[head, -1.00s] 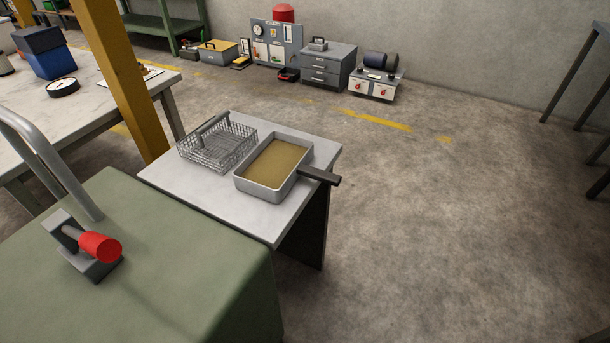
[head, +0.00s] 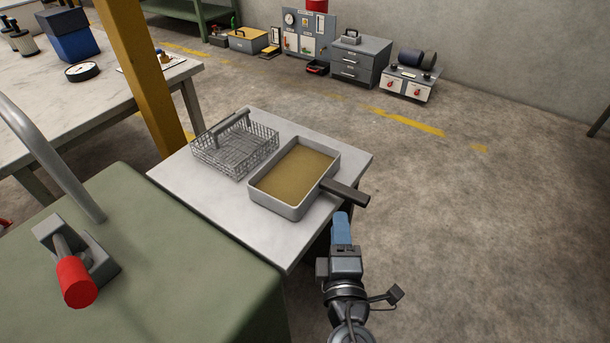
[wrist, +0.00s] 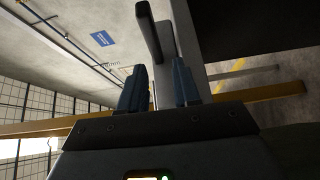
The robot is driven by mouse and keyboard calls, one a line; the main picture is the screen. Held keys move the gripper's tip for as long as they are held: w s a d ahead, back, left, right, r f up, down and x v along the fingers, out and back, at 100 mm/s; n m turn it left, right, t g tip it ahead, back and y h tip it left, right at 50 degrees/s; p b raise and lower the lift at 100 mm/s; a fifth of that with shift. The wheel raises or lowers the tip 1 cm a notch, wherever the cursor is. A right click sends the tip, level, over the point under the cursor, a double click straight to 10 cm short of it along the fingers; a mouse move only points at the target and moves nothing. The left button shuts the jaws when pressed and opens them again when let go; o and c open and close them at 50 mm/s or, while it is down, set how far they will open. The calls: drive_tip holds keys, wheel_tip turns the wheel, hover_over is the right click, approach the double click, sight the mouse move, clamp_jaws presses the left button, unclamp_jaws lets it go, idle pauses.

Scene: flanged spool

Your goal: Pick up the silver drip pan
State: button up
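The silver drip pan (head: 283,208) sits on the small white-topped table, filled with a brownish liquid. Its dark handle (head: 345,192) sticks out past the table's right edge. My gripper (head: 341,218), with blue fingers, is just below the handle in the head view, apart from it. In the wrist view, the two fingers of my gripper (wrist: 159,66) are spread with nothing held between them. The dark handle (wrist: 149,28) shows beyond the fingertips there, slightly left of the middle.
A wire basket (head: 233,150) stands beside the pan's left side on the white-topped table (head: 185,178). A green surface (head: 150,275) with a red-knobbed lever (head: 77,280) is at the front left. A yellow post (head: 140,75) rises behind. The floor to the right is clear.

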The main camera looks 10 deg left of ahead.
sight(333, 192)
drive_tip(key=shift+a+r+p+x, duration=0.15)
drive_tip(key=shift+x, duration=1.2)
drive_tip(key=shift+a+r+p+x, duration=0.1)
drive_tip(key=shift+a+r+x, duration=0.05)
drive_tip(key=shift+x, duration=1.25)
drive_tip(key=shift+a+r+p+x, duration=0.15)
drive_tip(key=shift+a+x, duration=0.05)
drive_tip(key=shift+x, duration=1.15)
drive_tip(key=shift+s, duration=0.1)
clamp_jaws()
